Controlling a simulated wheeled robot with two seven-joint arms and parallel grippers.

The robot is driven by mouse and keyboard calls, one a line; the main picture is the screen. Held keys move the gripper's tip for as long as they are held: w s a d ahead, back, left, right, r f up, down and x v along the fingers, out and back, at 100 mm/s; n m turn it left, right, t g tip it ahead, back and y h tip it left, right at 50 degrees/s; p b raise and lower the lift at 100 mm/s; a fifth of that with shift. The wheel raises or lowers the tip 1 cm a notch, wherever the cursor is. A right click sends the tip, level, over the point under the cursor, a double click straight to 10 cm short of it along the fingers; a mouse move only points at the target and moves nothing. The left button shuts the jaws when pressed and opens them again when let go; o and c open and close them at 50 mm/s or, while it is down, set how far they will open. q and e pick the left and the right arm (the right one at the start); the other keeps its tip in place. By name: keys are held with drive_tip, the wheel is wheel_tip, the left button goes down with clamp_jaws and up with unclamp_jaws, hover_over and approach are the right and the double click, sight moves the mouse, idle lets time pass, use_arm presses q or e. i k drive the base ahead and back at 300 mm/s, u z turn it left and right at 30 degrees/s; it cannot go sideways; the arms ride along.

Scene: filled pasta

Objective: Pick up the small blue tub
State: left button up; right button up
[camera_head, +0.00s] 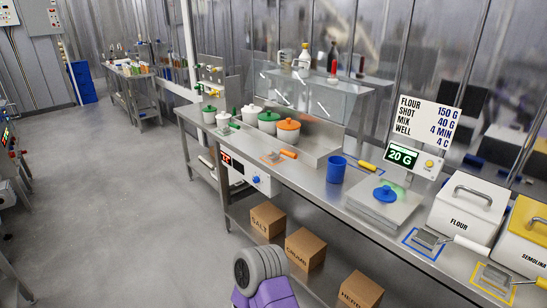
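A small blue tub (336,170) stands upright on the steel counter (310,182), right of the middle of the head view. Its inside is too small to make out. A flat blue round piece with a raised middle (385,194) lies on the scale (383,209), to the right of the tub. Part of my own arm, purple and grey, shows at the bottom middle, well below and left of the tub. No fingertips of either gripper show, and nothing touches the tub.
Green-lidded pots (268,121) and an orange-lidded pot (288,131) stand along the back left. A yellow-handled tool (367,166) lies near the tub. The flour bin (466,211) and display sign (427,120) stand right. Cardboard boxes (305,248) sit on the lower shelf.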

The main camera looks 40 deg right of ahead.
sight(336, 170)
drive_tip(key=z, duration=0.3)
drive_tip(key=i, duration=1.5)
drive_tip(key=z, duration=1)
